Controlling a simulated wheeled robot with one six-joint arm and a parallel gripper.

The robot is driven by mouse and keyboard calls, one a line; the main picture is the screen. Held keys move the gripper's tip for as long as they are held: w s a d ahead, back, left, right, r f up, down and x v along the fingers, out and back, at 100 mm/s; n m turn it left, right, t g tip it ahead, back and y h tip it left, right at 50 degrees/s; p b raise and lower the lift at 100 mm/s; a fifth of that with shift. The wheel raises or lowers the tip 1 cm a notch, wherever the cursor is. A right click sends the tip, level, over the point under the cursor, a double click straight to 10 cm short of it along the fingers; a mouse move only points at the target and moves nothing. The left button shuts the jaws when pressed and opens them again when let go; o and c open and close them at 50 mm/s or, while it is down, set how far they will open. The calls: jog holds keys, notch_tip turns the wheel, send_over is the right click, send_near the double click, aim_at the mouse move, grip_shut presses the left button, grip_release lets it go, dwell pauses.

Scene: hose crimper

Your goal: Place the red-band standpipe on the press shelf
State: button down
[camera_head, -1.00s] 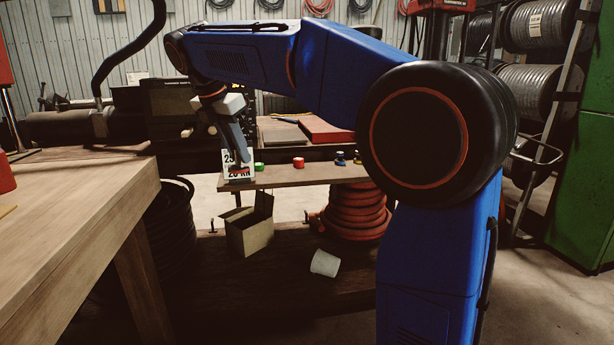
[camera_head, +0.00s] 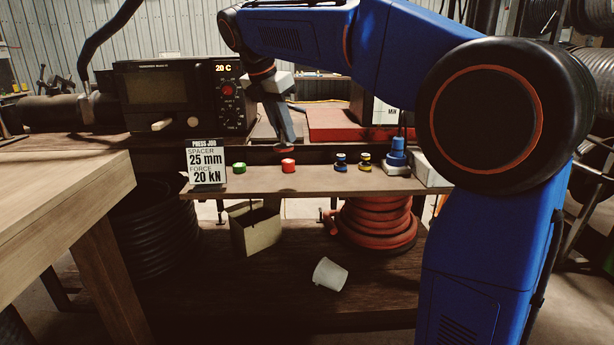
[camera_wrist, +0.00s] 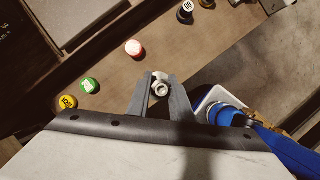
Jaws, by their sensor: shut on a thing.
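My gripper (camera_head: 286,143) is shut on a small metal fitting (camera_wrist: 160,87), seen end-on between the fingertips in the wrist view. A dark red edge shows at the fingertips in the head view, which fits the red-band standpipe; most of the piece is hidden. The wooden shelf (camera_head: 245,184) runs along the front of the bench, and my gripper is above and behind its front edge. I cannot tell any contact between fitting and shelf.
A press job card (camera_head: 206,163) reading spacer 25 mm, force 20 kN stands at the shelf's left. A blue fitting (camera_head: 397,153) stands at its right. A control box (camera_head: 180,98) is behind. A yellow-topped piece (camera_wrist: 67,102) shows in the wrist view.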

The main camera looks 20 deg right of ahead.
aim_at(285, 143)
jog(key=x, duration=0.3)
jog(key=a+x, duration=0.1)
jog(key=x, duration=0.1)
jog(key=shift+s+d+f, duration=0.1)
jog(key=shift+s+f, duration=0.2)
jog(key=shift+f, duration=2.4)
jog(key=shift+f, duration=0.1)
jog(key=c, duration=1.6)
grip_release()
jog(key=shift+o, duration=0.2)
jog(key=v, duration=1.2)
